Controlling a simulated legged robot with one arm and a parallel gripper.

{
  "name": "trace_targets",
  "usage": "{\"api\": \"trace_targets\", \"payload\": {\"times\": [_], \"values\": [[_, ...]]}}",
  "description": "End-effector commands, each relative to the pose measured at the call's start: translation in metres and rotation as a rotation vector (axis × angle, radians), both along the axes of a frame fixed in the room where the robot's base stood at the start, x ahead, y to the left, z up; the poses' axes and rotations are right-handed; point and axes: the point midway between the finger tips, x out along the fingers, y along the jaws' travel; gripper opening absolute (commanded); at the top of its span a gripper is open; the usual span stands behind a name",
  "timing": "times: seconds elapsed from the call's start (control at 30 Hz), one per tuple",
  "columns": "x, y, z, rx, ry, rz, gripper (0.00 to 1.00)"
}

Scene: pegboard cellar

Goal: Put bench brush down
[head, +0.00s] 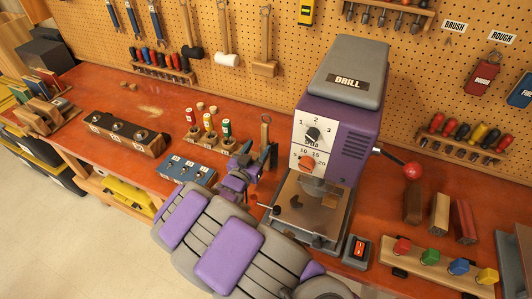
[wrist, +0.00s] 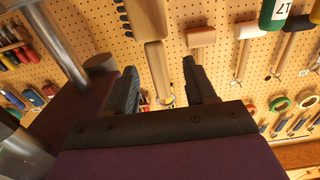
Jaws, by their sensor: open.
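My gripper (head: 258,157) reaches over the bench left of the drill press. Its fingers are apart in the wrist view (wrist: 160,82). The bench brush (head: 265,132) appears just beyond and between the fingers, with its pale handle up and its dark part below. In the wrist view, where the scene looks upside down, the brush handle (wrist: 157,68) shows between the fingers with gaps on both sides. The dark, toothed brush head shows above it there. The brush's lower end is partly hidden by my gripper in the head view, so I cannot tell what it rests on.
The drill press (head: 340,120) stands close on the right. Several coloured bottles (head: 209,123) in a rack and a blue block with knobs (head: 186,170) are to the left. The red bench (head: 90,85) has free room farther left. The pegboard (head: 225,70) stands behind.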

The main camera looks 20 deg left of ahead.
Motion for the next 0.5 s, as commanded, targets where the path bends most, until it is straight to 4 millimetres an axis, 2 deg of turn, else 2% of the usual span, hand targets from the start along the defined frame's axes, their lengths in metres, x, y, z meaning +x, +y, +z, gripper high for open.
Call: {"api": "trace_targets", "payload": {"times": [0.17, 0.5], "values": [[0.009, -0.002, 0.000, 0.002, -0.001, -0.002, 0.55], [0.047, -0.007, -0.001, -0.001, 0.002, -0.002, 0.55]]}}
